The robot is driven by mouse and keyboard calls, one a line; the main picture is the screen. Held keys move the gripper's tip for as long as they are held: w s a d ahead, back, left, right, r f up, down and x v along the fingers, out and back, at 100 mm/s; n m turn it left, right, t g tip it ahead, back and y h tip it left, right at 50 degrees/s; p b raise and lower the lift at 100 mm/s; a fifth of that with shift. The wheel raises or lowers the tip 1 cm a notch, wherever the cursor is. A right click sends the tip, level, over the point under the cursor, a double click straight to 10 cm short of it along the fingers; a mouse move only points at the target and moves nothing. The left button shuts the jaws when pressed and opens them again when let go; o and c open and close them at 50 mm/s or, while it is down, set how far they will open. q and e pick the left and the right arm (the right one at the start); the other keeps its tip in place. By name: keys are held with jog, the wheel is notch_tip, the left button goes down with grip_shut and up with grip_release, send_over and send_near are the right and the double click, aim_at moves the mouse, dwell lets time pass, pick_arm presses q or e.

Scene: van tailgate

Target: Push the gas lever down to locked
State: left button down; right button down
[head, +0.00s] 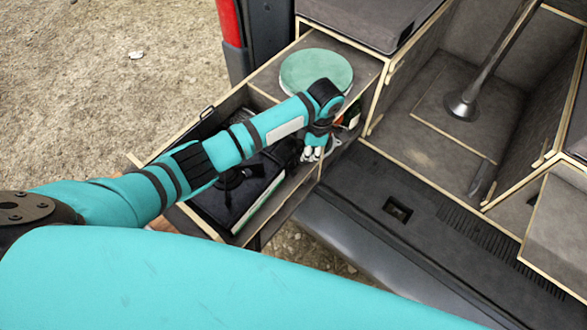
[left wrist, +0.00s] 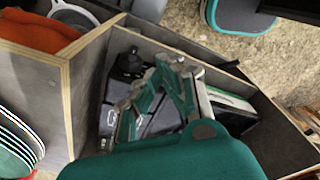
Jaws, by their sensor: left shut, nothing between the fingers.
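A black stove-like unit (head: 232,200) with a green and white edge lies in the pulled-out wooden drawer (head: 188,222). My left arm crosses over it and hides part of it. My left gripper (head: 311,154) points down at the drawer's right end, shut and empty. In the left wrist view the gripper (left wrist: 183,72) covers the middle of the black unit (left wrist: 165,120), and a dark rounded part (left wrist: 130,62) shows beside it. I cannot pick out the gas lever or its position in either view. I cannot tell whether the fingers touch anything. My right gripper is not in view.
A pale green round lid or plate (head: 316,70) sits on the wooden top behind the gripper. The van's grey compartments and a metal table leg (head: 462,104) are at the right. The bumper (head: 350,235) runs below. Open gravel (head: 110,90) is at the left.

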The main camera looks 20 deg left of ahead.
pick_arm(q)
jog(key=r, duration=0.5)
jog(key=shift+w+d, duration=0.1)
jog(key=shift+d, duration=0.2)
